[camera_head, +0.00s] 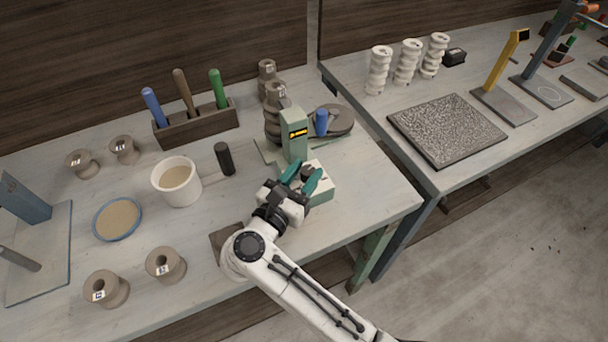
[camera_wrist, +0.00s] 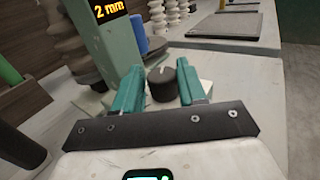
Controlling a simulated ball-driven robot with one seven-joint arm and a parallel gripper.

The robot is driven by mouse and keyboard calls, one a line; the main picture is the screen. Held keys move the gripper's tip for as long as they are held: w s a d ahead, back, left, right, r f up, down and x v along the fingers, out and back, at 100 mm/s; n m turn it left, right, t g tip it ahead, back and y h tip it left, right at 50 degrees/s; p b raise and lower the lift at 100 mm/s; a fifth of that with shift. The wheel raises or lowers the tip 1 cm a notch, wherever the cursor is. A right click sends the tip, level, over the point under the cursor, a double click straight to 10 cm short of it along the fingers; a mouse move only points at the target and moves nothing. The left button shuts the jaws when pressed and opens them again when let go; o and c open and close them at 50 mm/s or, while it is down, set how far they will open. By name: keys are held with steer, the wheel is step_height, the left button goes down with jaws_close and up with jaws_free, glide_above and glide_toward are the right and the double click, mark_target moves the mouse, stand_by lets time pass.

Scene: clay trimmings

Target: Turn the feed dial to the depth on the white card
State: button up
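The feed dial is a dark round knob (camera_wrist: 163,85) with a pale pointer mark, on the pale green machine (camera_head: 293,135). The machine's upright column carries a lit yellow display (camera_wrist: 109,9) reading "2 mm". My gripper (camera_head: 302,177) has teal fingers and is at the machine's base, over its front. In the wrist view the fingers (camera_wrist: 161,68) stand apart on either side of the dial, with gaps visible beside it. In the head view the fingers partly hide the dial. I cannot make out a white card with a readable depth.
A blue cylinder (camera_head: 321,122) and a round grey disc (camera_head: 341,119) are behind the machine. Clear tabletop (camera_head: 375,195) lies right of the machine.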

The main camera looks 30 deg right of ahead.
steer(key=o, duration=0.3)
steer(key=shift+f, duration=0.1)
steer(key=shift+o, duration=0.2)
steer(key=b+v, duration=0.2)
steer(key=v, duration=0.9)
steer(key=shift+d, duration=0.1)
